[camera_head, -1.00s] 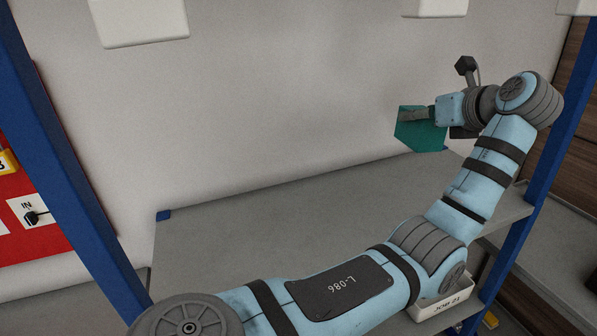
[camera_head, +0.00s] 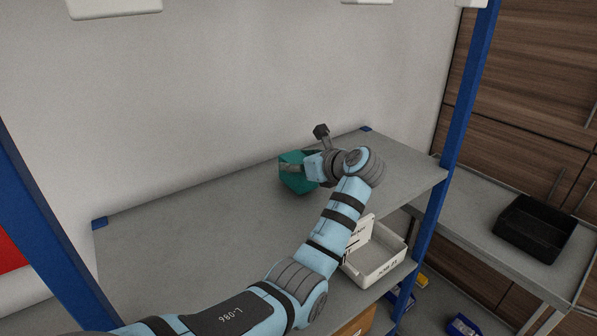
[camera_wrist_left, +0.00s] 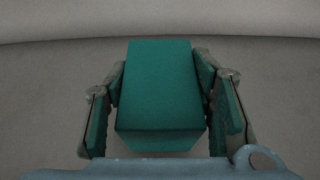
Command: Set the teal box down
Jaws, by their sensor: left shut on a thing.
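The teal box (camera_head: 294,178) is held in my left gripper (camera_head: 290,169) over the grey shelf (camera_head: 190,235), towards its back edge. In the left wrist view the teal box (camera_wrist_left: 160,95) sits between the two fingers of the left gripper (camera_wrist_left: 160,85), which press on its sides. The grey surface shows behind and around it. I cannot tell whether the box's underside touches the shelf. The arm and wrist hide part of the box in the head view. My right gripper is not in view.
Blue posts (camera_head: 455,120) stand at the shelf's sides. A white bin (camera_head: 375,262) is on a lower level under the right end. A black tray (camera_head: 535,228) sits on a table at right. White boxes (camera_head: 113,8) hang at the top. The shelf's left half is clear.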

